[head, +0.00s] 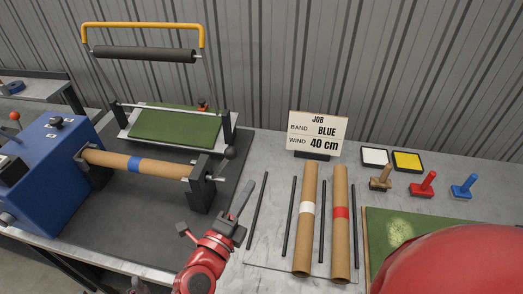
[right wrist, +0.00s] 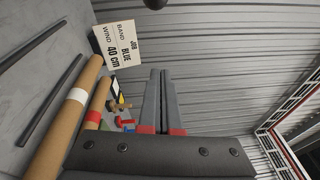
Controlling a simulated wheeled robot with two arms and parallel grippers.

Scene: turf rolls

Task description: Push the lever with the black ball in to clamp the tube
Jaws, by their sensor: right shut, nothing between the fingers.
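The cardboard tube with a blue band (head: 135,164) lies level between the blue machine (head: 45,160) and a black end stand (head: 203,187). The lever's black ball (head: 230,152) sits at the upper right of that stand, with a short gap between lever and tube end. My right gripper (head: 248,188) is shut and empty, to the right of the stand and lower in the picture than the ball, apart from it. Its two fingers also show pressed together in the right wrist view (right wrist: 160,75).
A job sign (head: 317,134) reads BLUE, 40 cm. Tubes with white (head: 306,215) and red (head: 341,220) bands and thin black rods lie to the right. Stamps and ink pads stand at the back right. A green turf board (head: 178,125) lies behind the tube.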

